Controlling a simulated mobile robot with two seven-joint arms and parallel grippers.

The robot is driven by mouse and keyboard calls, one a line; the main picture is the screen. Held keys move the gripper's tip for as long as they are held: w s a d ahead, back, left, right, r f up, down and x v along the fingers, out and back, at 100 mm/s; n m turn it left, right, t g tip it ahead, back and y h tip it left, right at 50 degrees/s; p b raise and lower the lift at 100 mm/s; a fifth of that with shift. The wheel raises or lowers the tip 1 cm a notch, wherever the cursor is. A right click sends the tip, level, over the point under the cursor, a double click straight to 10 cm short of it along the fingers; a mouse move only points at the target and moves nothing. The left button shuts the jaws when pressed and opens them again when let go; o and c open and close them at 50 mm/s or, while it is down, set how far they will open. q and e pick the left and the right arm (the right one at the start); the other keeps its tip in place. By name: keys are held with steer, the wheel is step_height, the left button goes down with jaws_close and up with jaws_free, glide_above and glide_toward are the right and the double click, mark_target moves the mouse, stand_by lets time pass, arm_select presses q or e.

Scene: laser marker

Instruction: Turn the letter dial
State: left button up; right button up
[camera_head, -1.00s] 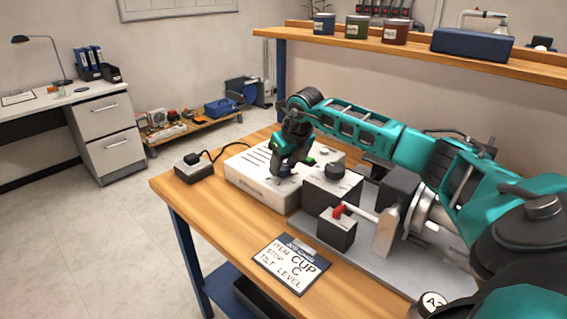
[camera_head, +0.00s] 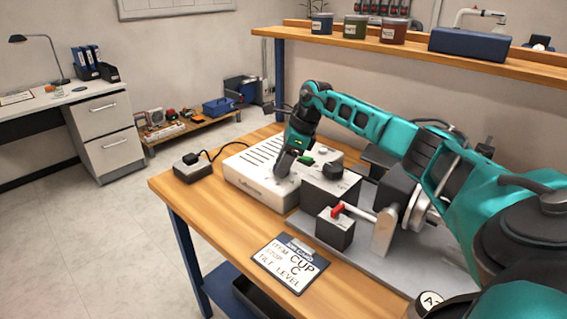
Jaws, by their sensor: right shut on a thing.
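The white laser control box (camera_head: 246,172) with slots in its top stands on the wooden bench. My right gripper (camera_head: 285,164) reaches over the box from the right and points down at its front part. It is shut on what appears to be the letter dial, which the fingers hide, so its letter cannot be read. A card (camera_head: 289,264) at the bench's front reads ITEM CUP, C and TILT LEVEL. My left gripper is not in view.
A black knob (camera_head: 334,168) sits just right of my right gripper. A dark block with a red lever (camera_head: 337,209) and a clamp fixture (camera_head: 385,230) stand on a grey plate. A black box (camera_head: 193,168) with a cable stands left. The bench's front left is clear.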

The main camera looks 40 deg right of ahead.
steer(key=shift+n+g, duration=0.4)
steer(key=shift+n, duration=0.6)
steer(key=o, duration=1)
steer(key=shift+d+p+v, duration=0.15)
steer(key=shift+p+v, duration=0.05)
steer(key=shift+v, duration=3.05)
steer(key=shift+d+p+v, duration=0.15)
steer(key=shift+p+v, duration=0.05)
steer(key=shift+v, duration=3)
